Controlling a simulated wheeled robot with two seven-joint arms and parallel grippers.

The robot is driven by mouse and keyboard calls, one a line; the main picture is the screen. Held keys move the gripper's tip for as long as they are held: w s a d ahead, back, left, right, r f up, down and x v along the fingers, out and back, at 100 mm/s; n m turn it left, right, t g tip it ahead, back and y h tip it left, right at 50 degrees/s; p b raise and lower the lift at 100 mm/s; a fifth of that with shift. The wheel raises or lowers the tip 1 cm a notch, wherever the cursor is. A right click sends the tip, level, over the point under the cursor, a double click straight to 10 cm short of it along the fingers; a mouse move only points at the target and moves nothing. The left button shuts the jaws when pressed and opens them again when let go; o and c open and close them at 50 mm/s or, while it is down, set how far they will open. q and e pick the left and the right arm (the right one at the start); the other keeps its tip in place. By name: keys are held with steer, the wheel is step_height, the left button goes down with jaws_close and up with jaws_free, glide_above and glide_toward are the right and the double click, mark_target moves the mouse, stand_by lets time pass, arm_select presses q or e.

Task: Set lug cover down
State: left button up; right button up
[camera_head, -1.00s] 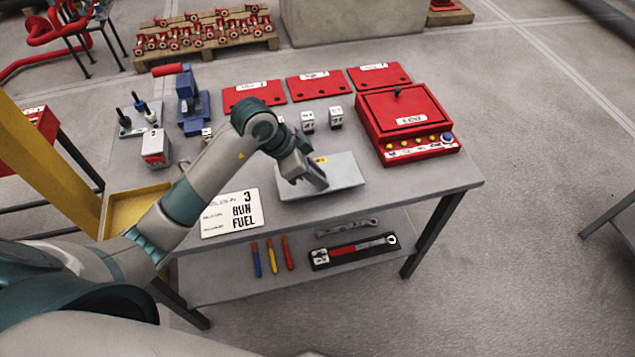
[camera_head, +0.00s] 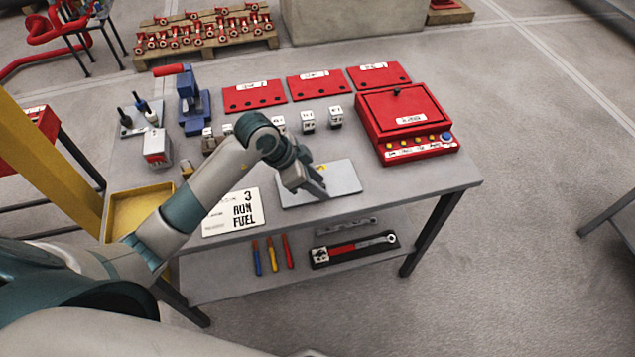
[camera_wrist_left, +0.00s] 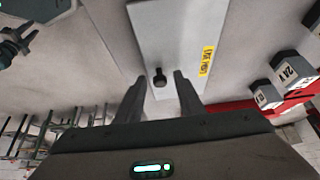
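The lug cover is a light grey flat plate (camera_head: 343,182) with a yellow label. In the left wrist view the cover (camera_wrist_left: 160,35) shows a small black knob (camera_wrist_left: 158,78). The fingers of my left gripper (camera_wrist_left: 160,88) are apart, one on each side of the knob, with gaps visible beside it.
A red control box (camera_head: 410,120) stands to the right of the cover. Small white-labelled blocks (camera_head: 308,121) and red plates (camera_head: 315,86) lie behind it. A card reading "3 RUN FUEL" (camera_head: 233,212) is to the left, near a yellow tray (camera_head: 120,215). The table's front edge is close.

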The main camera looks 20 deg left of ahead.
arm_select(q)
steer(key=shift+s+a+r, duration=0.1)
steer(key=shift+a+r, duration=0.15)
steer(key=shift+r, duration=0.2)
steer(key=b+v, duration=0.1)
steer(key=v, duration=0.9)
steer(key=shift+r, duration=0.4)
steer(key=shift+s, duration=0.15)
